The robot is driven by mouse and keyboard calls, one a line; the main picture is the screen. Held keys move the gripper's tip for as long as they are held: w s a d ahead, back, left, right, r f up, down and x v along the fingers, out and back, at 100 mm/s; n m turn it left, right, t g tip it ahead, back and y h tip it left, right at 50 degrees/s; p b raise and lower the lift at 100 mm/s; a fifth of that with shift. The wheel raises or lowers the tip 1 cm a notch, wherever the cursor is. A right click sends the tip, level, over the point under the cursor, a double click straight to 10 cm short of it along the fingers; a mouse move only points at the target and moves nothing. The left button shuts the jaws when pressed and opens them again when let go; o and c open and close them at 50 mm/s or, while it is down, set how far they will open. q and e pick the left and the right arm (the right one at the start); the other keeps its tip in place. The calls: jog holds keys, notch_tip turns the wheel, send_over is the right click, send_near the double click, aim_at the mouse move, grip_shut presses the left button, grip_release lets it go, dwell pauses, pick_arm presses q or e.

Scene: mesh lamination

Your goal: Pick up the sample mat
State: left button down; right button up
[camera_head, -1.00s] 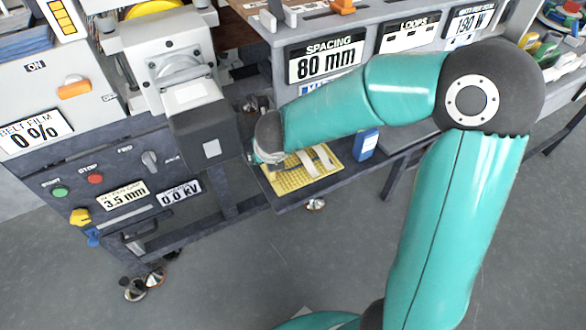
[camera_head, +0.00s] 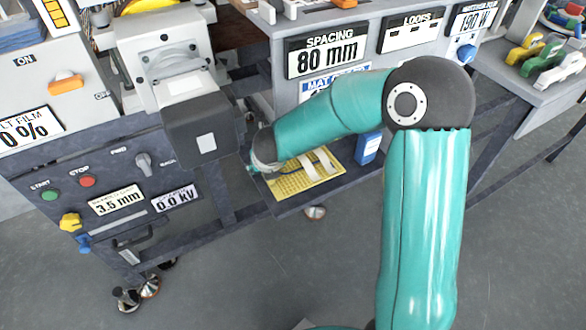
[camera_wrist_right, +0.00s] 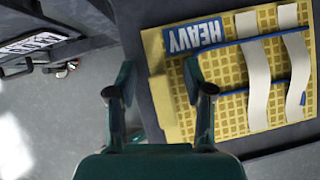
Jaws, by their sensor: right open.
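The sample mat (camera_head: 290,184) is a flat yellow gridded sheet on a low dark shelf, with pale strips lying across it. In the right wrist view the mat (camera_wrist_right: 231,112) shows blue bands and a blue label reading HEAVY. My right gripper (camera_wrist_right: 158,80) is open and empty, its two fingers apart at the mat's left side. In the head view my right wrist hides part of the mat, and the fingers are mostly hidden. My left gripper is not in view.
A blue box (camera_head: 368,147) stands on the shelf right of the mat. A grey machine with a dark block (camera_head: 204,128) rises close to the left of my right wrist. A panel with a SPACING display (camera_head: 326,55) is behind. Open floor lies in front.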

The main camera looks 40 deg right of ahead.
grip_shut()
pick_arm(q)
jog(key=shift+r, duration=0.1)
pick_arm(e)
jog(key=shift+r, duration=0.1)
dwell(0.3)
